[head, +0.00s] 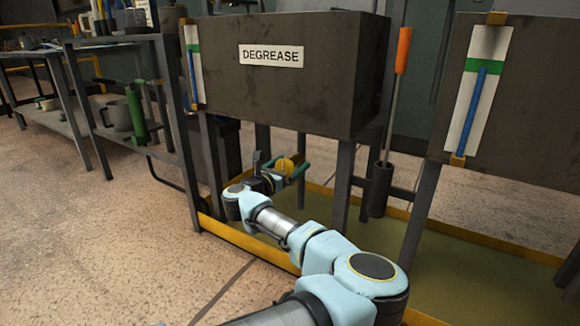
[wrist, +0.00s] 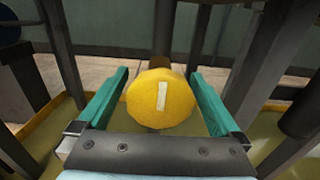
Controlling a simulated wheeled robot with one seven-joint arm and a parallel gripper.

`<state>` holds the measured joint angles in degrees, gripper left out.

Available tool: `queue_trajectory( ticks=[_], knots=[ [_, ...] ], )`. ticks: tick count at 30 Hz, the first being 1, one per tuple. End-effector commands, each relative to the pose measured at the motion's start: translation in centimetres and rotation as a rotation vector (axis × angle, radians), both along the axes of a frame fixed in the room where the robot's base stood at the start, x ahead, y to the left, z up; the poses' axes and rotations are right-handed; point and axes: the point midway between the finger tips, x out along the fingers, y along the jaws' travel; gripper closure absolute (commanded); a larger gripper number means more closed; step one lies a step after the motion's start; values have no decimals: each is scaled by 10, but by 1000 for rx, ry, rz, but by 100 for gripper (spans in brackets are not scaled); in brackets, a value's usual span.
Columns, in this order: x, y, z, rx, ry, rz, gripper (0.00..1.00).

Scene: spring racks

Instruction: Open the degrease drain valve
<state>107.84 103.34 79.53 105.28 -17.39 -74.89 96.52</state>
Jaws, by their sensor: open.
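The degrease tank (head: 280,75) is a dark box with a white DEGREASE label (head: 271,56). The drain valve is a round yellow knob (head: 285,165) under the tank. In the wrist view the knob (wrist: 161,98) faces me, with a pale upright bar mark on its face. My gripper (head: 287,168) has green fingers and is open. In the wrist view its fingers (wrist: 160,100) stand on either side of the knob, with a gap at each side. The knob's depth between the fingers is hard to judge.
Dark tank legs (head: 345,185) stand close to the arm. A yellow-edged tray (head: 455,250) lies below the tanks. An orange-handled tool (head: 403,50) sits in a holder (head: 379,190) at right. A shelf (head: 70,122) stands at left; floor in front is clear.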

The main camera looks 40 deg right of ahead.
Motion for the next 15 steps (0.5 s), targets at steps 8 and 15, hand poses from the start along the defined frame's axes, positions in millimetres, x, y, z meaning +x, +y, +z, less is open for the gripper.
queue_trajectory(
  ticks=[8,15],
  knots=[
    [0,0,0,0,0,0,17],
    [0,0,0,0,0,0,44]
  ],
)
